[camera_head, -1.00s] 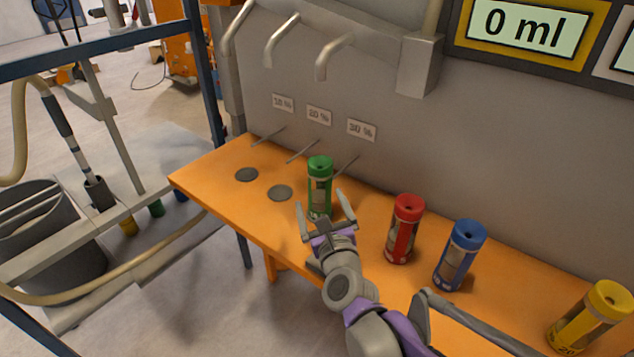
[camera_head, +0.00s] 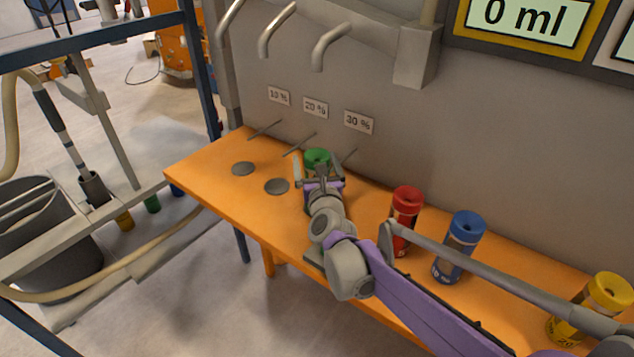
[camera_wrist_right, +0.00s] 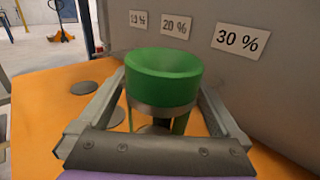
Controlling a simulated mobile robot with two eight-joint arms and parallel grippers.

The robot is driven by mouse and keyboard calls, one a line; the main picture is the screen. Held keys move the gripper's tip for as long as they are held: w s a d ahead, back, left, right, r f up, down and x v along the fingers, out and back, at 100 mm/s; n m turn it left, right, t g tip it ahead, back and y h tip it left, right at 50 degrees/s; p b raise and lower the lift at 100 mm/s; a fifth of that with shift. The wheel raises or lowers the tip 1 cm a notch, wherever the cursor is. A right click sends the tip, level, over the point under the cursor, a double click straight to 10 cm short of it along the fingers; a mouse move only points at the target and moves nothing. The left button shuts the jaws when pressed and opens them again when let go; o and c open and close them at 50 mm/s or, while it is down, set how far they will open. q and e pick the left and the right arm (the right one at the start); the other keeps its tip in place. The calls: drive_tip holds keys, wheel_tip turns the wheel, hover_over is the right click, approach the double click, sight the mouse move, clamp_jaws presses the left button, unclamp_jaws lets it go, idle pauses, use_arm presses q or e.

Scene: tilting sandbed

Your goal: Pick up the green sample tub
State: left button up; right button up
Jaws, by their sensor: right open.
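The green sample tub (camera_head: 316,157) stands upright on the orange bench (camera_head: 215,175), under the 30 % label. In the head view my right gripper (camera_head: 318,178) is at the tub and hides most of its body. In the right wrist view the tub's green cap (camera_wrist_right: 163,78) fills the middle, between the two fingers of my right gripper (camera_wrist_right: 160,105). The fingers are open, one on each side of the tub. I cannot tell whether either finger touches it. My left gripper is not in view.
A red tub (camera_head: 406,205), a blue tub (camera_head: 460,245) and a yellow tub (camera_head: 600,300) stand to the right; my right arm passes in front of them. Thin rods (camera_head: 300,143) stick out from the grey wall behind. The bench's left end is clear, with two grey discs (camera_head: 243,168).

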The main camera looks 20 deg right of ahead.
drive_tip(key=shift+w, duration=0.1)
clamp_jaws()
idle(0.5)
